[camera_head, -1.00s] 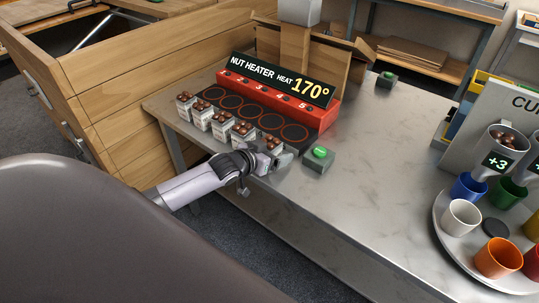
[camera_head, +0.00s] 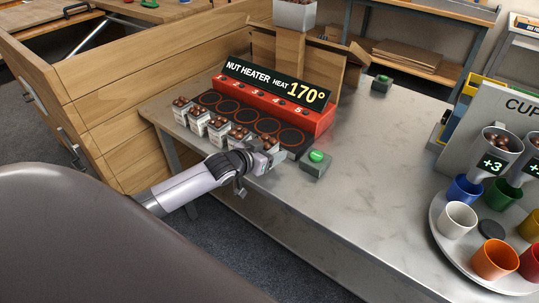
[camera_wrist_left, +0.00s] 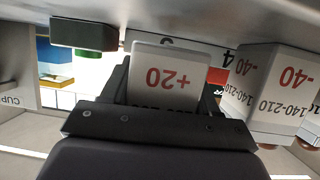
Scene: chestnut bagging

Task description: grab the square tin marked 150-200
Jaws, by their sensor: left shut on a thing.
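A square white tin with nuts (camera_head: 269,143) stands at the right end of the row of tins, in the jaws of my left gripper (camera_head: 263,156). My left gripper is shut on this tin. The neighbouring tins (camera_wrist_left: 287,80) read -40 and 140-210. My right gripper is not in view.
Several nut-filled tins (camera_head: 217,131) stand left of the gripper, before the red nut heater (camera_head: 280,106) and its black rings. A green-button box (camera_head: 314,165) is close on the right. Bare table lies beyond it, then a round tray (camera_head: 445,249) with cups.

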